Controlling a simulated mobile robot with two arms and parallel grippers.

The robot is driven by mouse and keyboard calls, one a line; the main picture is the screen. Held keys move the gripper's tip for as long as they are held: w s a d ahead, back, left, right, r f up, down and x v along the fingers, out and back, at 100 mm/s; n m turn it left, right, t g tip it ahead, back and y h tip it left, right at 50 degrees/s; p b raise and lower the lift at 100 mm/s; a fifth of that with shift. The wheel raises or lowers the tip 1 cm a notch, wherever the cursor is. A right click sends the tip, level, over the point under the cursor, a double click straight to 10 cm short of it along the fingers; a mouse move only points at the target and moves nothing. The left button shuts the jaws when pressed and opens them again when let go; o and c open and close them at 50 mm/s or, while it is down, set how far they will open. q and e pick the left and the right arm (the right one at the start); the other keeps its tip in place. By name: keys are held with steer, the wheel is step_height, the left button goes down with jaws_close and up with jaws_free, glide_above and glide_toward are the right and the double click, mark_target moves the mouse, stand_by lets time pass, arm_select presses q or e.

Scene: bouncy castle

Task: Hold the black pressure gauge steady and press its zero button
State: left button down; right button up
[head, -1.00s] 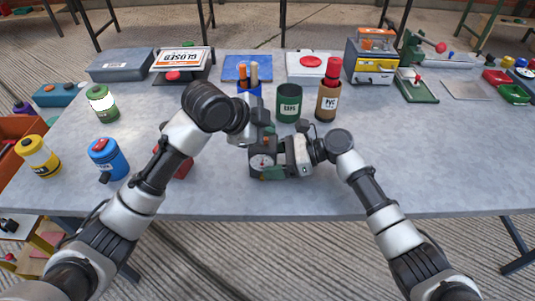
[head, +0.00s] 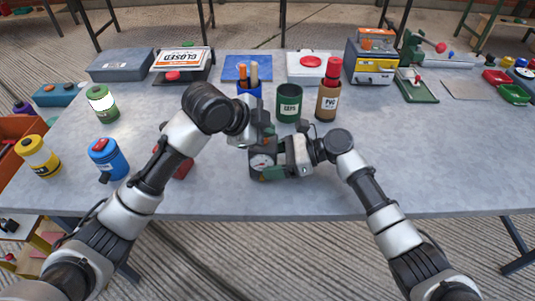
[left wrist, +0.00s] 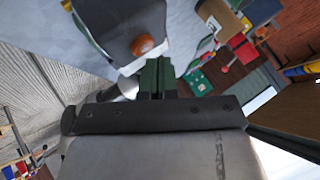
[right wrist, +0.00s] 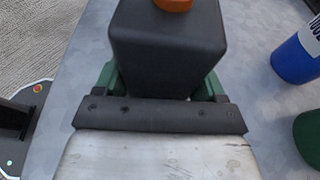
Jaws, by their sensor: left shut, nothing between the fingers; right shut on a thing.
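The black pressure gauge (head: 262,164) stands near the front middle of the grey table, its white dial facing the front edge. My right gripper (head: 284,170) is shut on the gauge from the right; in the right wrist view its green fingers grip both sides of the black body (right wrist: 165,50). An orange button (right wrist: 173,4) shows on the gauge at that view's top edge. My left gripper (head: 266,131) is shut and empty, above and just behind the gauge's top. In the left wrist view its closed fingertips (left wrist: 157,68) are near the orange button (left wrist: 142,45); contact cannot be told.
A green cup (head: 289,103), a brown PVC cup (head: 328,103) and a blue cup with sticks (head: 248,88) stand behind the gauge. A red object (head: 184,168) lies left, partly behind my left arm. Blue (head: 108,158) and yellow (head: 38,156) bottles stand further left. The right front table is clear.

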arm_select(q)
steer(key=shift+r, duration=0.2)
steer(key=shift+r, duration=3)
arm_select(e)
steer(key=o, duration=0.8)
steer(key=shift+d, duration=0.1)
